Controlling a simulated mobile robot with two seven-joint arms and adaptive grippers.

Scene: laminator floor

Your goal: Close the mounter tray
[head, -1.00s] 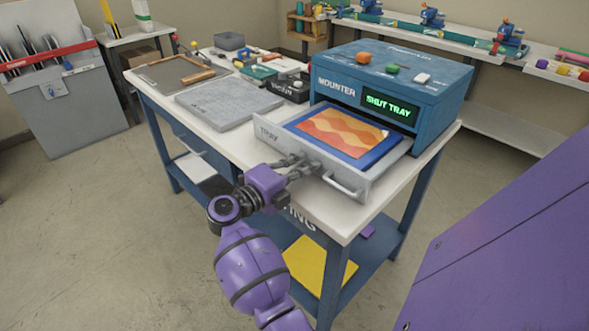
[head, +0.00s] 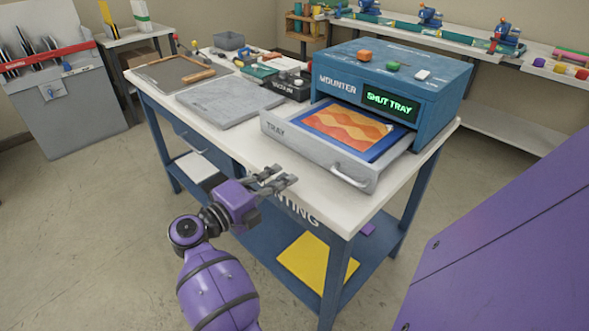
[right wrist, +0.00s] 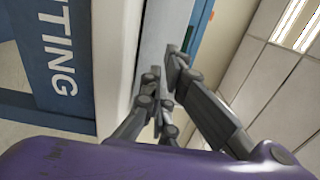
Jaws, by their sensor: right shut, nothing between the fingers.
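The mounter (head: 335,105) is a blue box on the workbench. Its lit display (head: 390,106) reads "SHUT TRAY". Its grey tray (head: 318,148) stands pulled out towards me, with a handle (head: 350,176) on the front. A blue-bordered sheet with an orange wave pattern (head: 348,128) lies in it.
A grey slab (head: 228,103) and a framed board (head: 178,75) lie on the bench (head: 405,172) left of the tray. Small tools and a dark box (head: 287,86) stand behind. A large purple surface (head: 500,240) fills the lower right.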

